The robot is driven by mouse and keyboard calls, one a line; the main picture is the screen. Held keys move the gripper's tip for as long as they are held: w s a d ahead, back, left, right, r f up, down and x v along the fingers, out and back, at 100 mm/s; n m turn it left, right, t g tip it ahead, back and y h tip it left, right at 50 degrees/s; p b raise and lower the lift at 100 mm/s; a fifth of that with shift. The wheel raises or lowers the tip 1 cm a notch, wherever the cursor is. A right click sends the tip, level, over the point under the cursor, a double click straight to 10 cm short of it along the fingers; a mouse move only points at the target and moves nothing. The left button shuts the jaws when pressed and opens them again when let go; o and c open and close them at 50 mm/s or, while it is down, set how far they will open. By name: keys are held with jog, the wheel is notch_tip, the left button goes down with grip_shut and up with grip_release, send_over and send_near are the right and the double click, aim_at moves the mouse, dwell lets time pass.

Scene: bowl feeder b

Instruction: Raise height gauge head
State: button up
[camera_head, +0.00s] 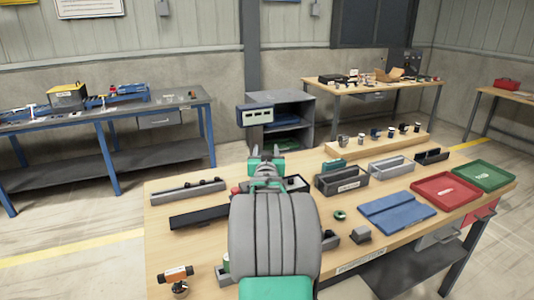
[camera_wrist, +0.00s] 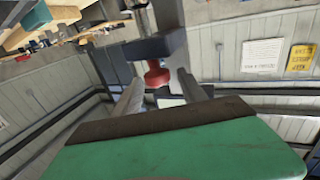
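In the wrist view a dark block (camera_wrist: 155,46) with a red knob (camera_wrist: 157,74) stands just beyond my fingers; it looks like the height gauge head, though no scale or column can be made out clearly. My gripper (camera_wrist: 160,78) has its two grey fingers apart, one on each side of the knob, with a gap showing; contact cannot be told. In the head view my gripper (camera_head: 265,167) is over the back of the workbench, and my arm hides most of what is in front of it.
The wooden workbench (camera_head: 160,228) carries a dark tray (camera_head: 199,216), grey bins (camera_head: 342,187), a blue mat (camera_head: 397,211), a red tray (camera_head: 446,174) and a green tray (camera_head: 484,164). A grey cabinet (camera_head: 300,108) stands behind the bench.

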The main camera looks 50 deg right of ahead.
jog(key=shift+f, duration=0.15)
jog(key=shift+s+a, duration=0.15)
jog(key=shift+a, duration=0.05)
jog(key=b+v, duration=0.1)
jog(key=v, duration=0.6)
jog(key=shift+s+a+b, duration=0.1)
jog(key=shift+s+b, duration=0.05)
jog(key=shift+b, duration=0.25)
